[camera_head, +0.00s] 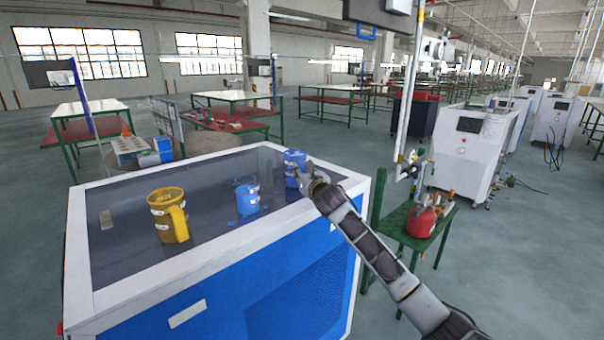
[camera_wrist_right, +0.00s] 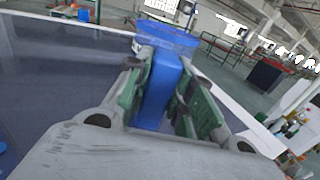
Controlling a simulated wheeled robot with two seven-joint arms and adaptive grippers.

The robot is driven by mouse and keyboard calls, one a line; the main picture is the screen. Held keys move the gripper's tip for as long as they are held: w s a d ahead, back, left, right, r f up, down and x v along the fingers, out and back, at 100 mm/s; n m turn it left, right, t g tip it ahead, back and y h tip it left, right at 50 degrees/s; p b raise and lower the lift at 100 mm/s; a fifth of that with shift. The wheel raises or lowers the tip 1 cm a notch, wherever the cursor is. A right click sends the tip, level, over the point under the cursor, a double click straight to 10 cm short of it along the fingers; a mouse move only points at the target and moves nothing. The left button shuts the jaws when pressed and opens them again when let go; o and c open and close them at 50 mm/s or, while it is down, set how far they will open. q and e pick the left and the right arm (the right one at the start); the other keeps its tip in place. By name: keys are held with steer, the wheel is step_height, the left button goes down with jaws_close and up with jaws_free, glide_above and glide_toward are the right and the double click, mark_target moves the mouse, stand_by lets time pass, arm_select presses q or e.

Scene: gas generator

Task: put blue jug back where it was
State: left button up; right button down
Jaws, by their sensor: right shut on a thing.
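The blue jug (camera_head: 292,160) is upright at the far right corner of the dark top of the blue-and-white cabinet (camera_head: 110,285). My right gripper (camera_head: 308,184) is at the jug's right side. In the right wrist view, its green-padded fingers (camera_wrist_right: 172,108) are shut on the jug's flat blue handle (camera_wrist_right: 160,88), with the jug body (camera_wrist_right: 168,38) beyond. I cannot tell whether the jug's base touches the top. My left gripper is not in view.
A yellow jug (camera_head: 168,213) stands at the left of the cabinet top, with bare dark surface between the vessels. A green stand (camera_head: 409,236) with a red can (camera_head: 421,222) is right of the cabinet, near my right arm. A grey pole rises behind it.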

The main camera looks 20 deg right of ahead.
steer(key=shift+f, duration=0.15)
steer(key=shift+f, duration=0.1)
steer(key=c, duration=1.2)
jaws_free()
steer(key=shift+f, duration=0.1)
steer(key=shift+c, duration=0.2)
steer(key=shift+s, duration=0.15)
steer(key=shift+s, duration=1.85)
steer(key=shift+s+a+b, duration=0.2)
steer(key=shift+s+b, duration=0.35)
steer(key=shift+s, duration=2.2)
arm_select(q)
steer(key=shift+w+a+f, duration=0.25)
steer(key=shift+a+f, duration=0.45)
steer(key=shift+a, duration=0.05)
arm_select(e)
steer(key=s, duration=0.2)
steer(key=shift+s, duration=0.3)
